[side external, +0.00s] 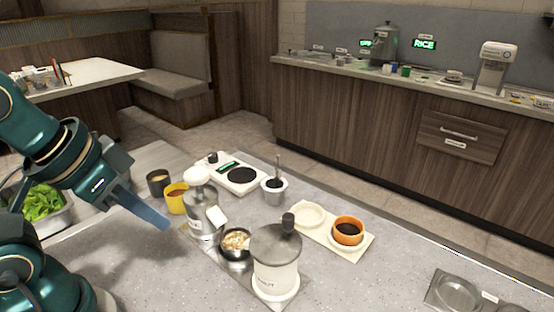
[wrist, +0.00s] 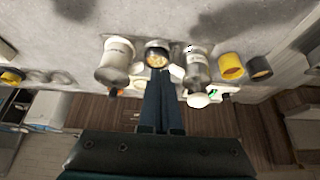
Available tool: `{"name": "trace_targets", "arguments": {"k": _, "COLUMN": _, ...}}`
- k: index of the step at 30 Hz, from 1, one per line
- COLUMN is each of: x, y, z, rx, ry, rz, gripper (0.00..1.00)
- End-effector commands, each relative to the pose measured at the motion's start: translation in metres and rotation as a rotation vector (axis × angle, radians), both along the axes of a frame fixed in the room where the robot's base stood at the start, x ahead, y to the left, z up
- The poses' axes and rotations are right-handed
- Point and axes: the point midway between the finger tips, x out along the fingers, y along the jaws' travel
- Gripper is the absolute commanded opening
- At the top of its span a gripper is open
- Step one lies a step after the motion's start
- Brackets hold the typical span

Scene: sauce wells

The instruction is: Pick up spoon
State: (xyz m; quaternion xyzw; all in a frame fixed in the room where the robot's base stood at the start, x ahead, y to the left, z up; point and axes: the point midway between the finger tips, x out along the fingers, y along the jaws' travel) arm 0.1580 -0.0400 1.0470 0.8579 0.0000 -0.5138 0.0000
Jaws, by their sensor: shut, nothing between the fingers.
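A thin dark upright handle (side external: 278,165), which may be the spoon, stands in a small white cup (side external: 274,192) near the middle of the counter in the side view. Its lower end is hidden in the cup, so I cannot tell its shape. My gripper (side external: 164,225) is above the counter at the left, apart from the cup, with the shaker bottle and mugs between them. Its fingers are together and empty. In the wrist view the shut fingers (wrist: 159,75) point toward a dark bowl of pale food (wrist: 157,55).
A lidded white canister (side external: 275,265) and a white-topped shaker bottle (side external: 203,212) flank the bowl. A yellow mug (side external: 177,198), a dark cup (side external: 158,182) and a scale (side external: 236,174) stand behind. An orange cup (side external: 348,231) sits on a board.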

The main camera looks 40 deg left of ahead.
Motion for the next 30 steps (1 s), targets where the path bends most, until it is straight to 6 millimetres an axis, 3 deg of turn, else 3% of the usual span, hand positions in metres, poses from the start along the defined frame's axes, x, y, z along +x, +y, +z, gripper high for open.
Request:
{"name": "trace_targets", "arguments": {"k": 7, "x": 0.0, "y": 0.0, "z": 0.0, "rx": 0.0, "ry": 0.0, "rz": 0.0, "gripper": 0.0}}
{"name": "trace_targets", "arguments": {"k": 8, "x": 0.0, "y": 0.0, "z": 0.0, "rx": 0.0, "ry": 0.0, "rz": 0.0, "gripper": 0.04}}
{"name": "trace_targets", "arguments": {"k": 9, "x": 0.0, "y": 0.0, "z": 0.0, "rx": 0.0, "ry": 0.0, "rz": 0.0, "gripper": 0.19}}
{"name": "trace_targets", "arguments": {"k": 12, "x": 0.0, "y": 0.0, "z": 0.0, "rx": 0.0, "ry": 0.0, "rz": 0.0, "gripper": 0.53}}
{"name": "trace_targets", "arguments": {"k": 22, "x": 0.0, "y": 0.0, "z": 0.001, "rx": 0.004, "ry": -0.002, "rz": -0.009, "gripper": 0.53}}
{"name": "trace_targets", "arguments": {"k": 26, "x": 0.015, "y": -0.001, "z": 0.024, "rx": 0.009, "ry": -0.063, "rz": -0.023, "gripper": 0.53}}
{"name": "trace_targets", "arguments": {"k": 30, "x": 0.049, "y": -0.001, "z": 0.056, "rx": 0.014, "ry": -0.107, "rz": -0.035, "gripper": 0.53}}
